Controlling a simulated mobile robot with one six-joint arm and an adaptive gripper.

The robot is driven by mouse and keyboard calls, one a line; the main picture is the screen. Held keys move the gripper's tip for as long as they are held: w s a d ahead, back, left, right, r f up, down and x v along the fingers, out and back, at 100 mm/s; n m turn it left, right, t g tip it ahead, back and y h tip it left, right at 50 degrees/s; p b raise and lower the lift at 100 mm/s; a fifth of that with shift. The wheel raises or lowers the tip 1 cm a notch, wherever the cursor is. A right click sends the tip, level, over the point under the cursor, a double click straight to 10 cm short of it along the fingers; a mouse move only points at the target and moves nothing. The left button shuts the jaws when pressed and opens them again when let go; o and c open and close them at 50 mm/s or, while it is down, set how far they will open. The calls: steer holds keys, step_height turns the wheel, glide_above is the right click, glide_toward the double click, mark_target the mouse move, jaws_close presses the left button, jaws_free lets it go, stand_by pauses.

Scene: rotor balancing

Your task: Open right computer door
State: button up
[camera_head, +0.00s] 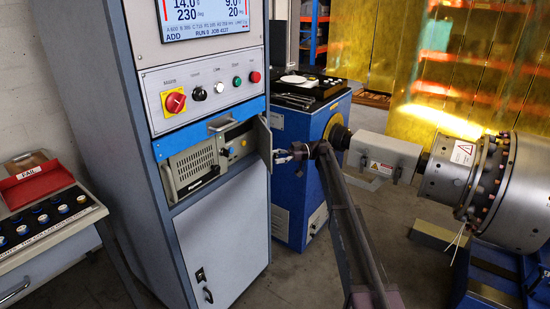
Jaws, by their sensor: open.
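The grey-blue cabinet (108,110) has a recess holding a beige computer (194,168) with a vented front. The computer's right part (240,146) shows a small yellow spot and dark openings. A narrow grey panel, seemingly the right computer door (265,143), stands swung outward at the recess's right edge. My gripper (282,155) is open just right of this panel, with its fingers pointing left towards it. I cannot tell whether the fingers touch the panel.
The lower cabinet door (228,240) is closed. A blue machine (297,185) stands behind my gripper, and a large rotor (505,190) is at right. A parts table (45,240) is at left.

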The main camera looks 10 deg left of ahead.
steer(key=shift+d, duration=0.1)
steer(key=v, duration=1.2)
